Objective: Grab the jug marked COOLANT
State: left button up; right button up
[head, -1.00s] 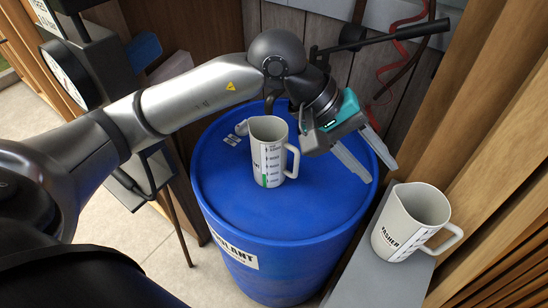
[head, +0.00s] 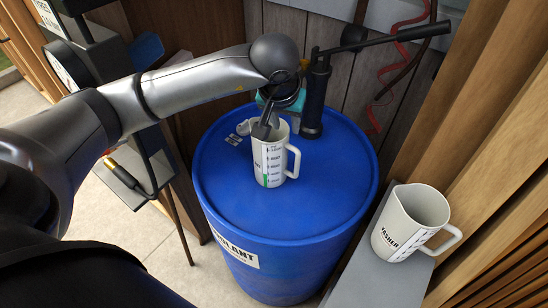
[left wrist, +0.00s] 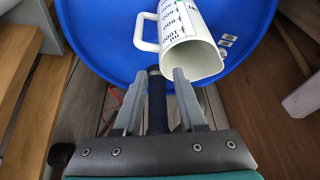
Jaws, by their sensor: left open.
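A white measuring jug (head: 271,165) with a green-and-black scale stands upright on the blue barrel, its handle to the right; any name on it is not readable here. In the left wrist view the jug (left wrist: 187,32) shows its open mouth and handle. My left gripper (head: 264,126) is open at the jug's rim, partly hidden by its own wrist. A second white jug (head: 408,224), marked WASHER, stands on the grey ledge at right.
The blue barrel (head: 318,205) has a partly visible label ending in OLANT. A dark pump with a long lever (head: 385,38) rises behind the jug; a dark cylinder (left wrist: 156,105) shows between my fingers. The grey ledge (head: 372,284) and wooden slats bound the right side.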

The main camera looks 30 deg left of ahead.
aim_at(287, 136)
pick_arm(q)
jog(key=shift+s+p+x, duration=0.2)
jog(key=shift+p+x, duration=0.15)
jog(key=shift+x, duration=3.2)
jog(key=shift+a, duration=0.1)
grip_shut()
jog(key=shift+s+f, duration=0.15)
